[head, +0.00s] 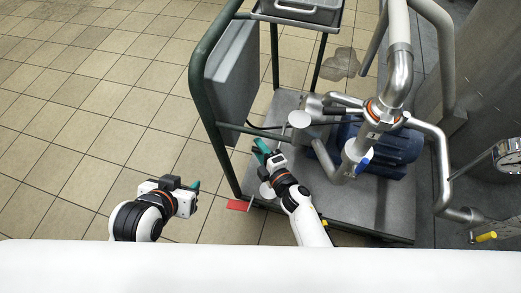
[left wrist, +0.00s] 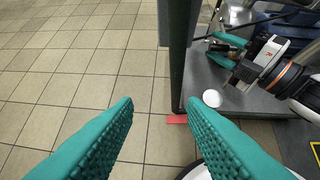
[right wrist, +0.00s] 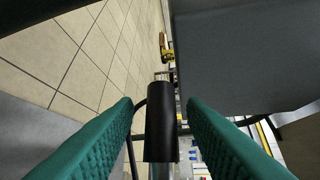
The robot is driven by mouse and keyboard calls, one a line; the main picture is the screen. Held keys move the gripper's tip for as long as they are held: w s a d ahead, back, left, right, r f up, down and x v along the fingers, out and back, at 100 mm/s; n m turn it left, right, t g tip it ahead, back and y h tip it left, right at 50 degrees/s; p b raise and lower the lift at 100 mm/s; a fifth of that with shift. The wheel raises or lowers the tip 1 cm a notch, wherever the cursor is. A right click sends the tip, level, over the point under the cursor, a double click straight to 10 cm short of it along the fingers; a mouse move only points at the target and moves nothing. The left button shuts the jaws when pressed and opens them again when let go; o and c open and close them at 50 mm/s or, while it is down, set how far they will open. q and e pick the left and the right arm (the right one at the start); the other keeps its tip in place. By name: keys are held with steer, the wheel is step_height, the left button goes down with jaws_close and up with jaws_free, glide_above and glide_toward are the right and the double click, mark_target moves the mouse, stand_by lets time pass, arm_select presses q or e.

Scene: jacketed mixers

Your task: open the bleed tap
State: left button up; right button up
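A black cylindrical handle (right wrist: 161,125) lies between the fingers of my right gripper (right wrist: 160,102) in the right wrist view, with a narrow gap on each side. I take it for the bleed tap's lever; its valve body is not clear there. In the head view my right gripper (head: 262,150) is beside the cart's green frame, over the grey deck. The left wrist view shows its teal fingers (left wrist: 226,46) apart, with something black between them. My left gripper (head: 196,186) is open and empty over the tiled floor, left of the cart; its fingers (left wrist: 160,110) are wide apart.
The cart's dark green post (left wrist: 178,50) stands between my grippers. A gauge (head: 508,155) and a yellow-handled valve (head: 485,237) are at the right. Floor at left is clear.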

jaws_close()
stand_by(0.3)
